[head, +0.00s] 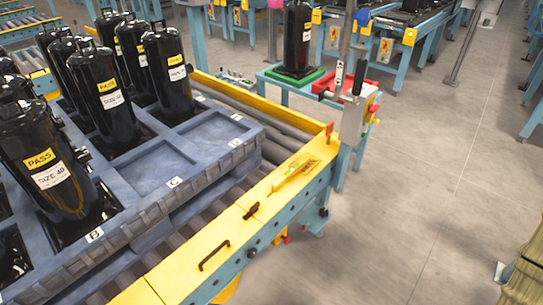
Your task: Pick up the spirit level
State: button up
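The spirit level (293,176) appears to be the small yellow bar with a greenish patch lying on the yellow rail of the conveyor. It is close in colour to the rail, so its outline is hard to make out. It lies along the rail, near its far right end. My gripper is not in view, and nothing is seen touching the bar.
A blue pallet (207,178) with several black compressors (98,95) sits on the rollers beside the rail. A small black object (252,211) and a black handle (214,255) are on the rail nearer. A post with a grey box (355,118) stands at its far end.

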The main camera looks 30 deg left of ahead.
aim_at(285, 178)
jog(key=u, duration=0.75)
jog(key=i, duration=1.1)
jog(key=u, duration=0.75)
